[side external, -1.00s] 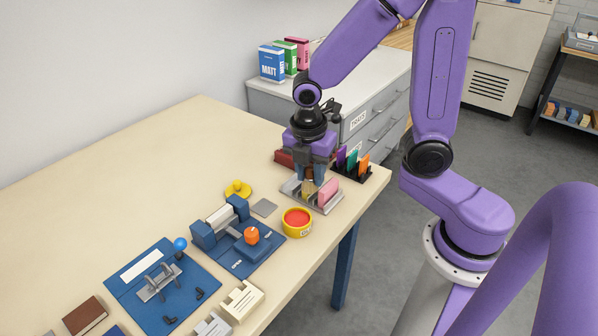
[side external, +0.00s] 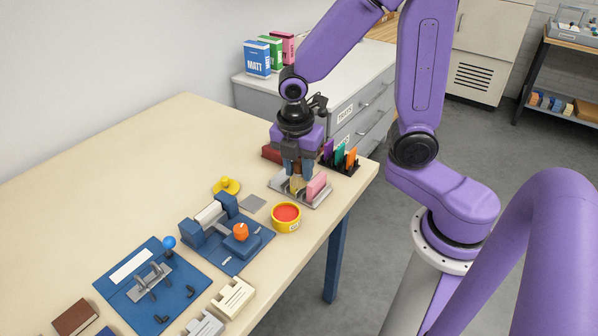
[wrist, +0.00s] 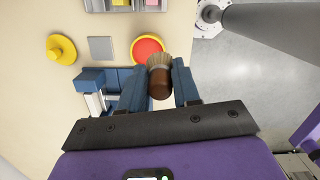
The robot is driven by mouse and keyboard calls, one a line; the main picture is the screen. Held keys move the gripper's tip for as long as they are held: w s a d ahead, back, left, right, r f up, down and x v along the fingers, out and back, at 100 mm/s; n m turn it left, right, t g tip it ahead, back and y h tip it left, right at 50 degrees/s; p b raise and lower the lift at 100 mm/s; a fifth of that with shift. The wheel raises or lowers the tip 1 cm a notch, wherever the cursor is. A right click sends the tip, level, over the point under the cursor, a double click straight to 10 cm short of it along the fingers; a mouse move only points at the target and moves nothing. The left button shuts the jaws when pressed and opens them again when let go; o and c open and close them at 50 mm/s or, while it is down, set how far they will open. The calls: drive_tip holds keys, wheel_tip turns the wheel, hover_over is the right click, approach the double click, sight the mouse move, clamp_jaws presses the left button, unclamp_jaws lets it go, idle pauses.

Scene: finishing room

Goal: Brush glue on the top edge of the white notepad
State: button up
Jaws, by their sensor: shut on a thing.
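My gripper (side external: 299,170) is shut on a glue brush (wrist: 160,80) and holds it up off the table. In the wrist view, the brush has a brown handle and pale bristles between the blue fingertips (wrist: 160,82). The bristles overlap the near edge of a yellow pot with red contents (wrist: 147,46); I cannot tell their height above it. In the side view the pot (side external: 286,214) stands in front of the gripper. The white notepad (side external: 208,213) lies in a blue clamping fixture (side external: 238,243) with an orange knob. My gripper partly hides the fixture in the wrist view.
A metal tray (side external: 284,190) holds a pink block (side external: 316,185). A yellow knob (side external: 226,186) and a grey square (side external: 253,204) lie behind the fixture. A dark rack (side external: 343,165) of coloured cards stands near the right edge. The back left of the table is clear.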

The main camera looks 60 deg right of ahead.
drive_tip(key=shift+w+a+f, duration=0.25)
drive_tip(key=shift+w+f, duration=0.2)
drive_tip(key=shift+f, duration=1.1)
drive_tip(key=shift+w+a+f, duration=0.3)
drive_tip(key=shift+w+f, duration=0.15)
drive_tip(key=shift+f, duration=1.15)
drive_tip(key=shift+w+a+f, duration=0.25)
drive_tip(key=shift+w+f, duration=0.2)
drive_tip(key=shift+f, duration=1.1)
drive_tip(key=shift+f, duration=0.6)
wheel_tip(320, 180, up, 7)
drive_tip(key=shift+d, duration=0.1)
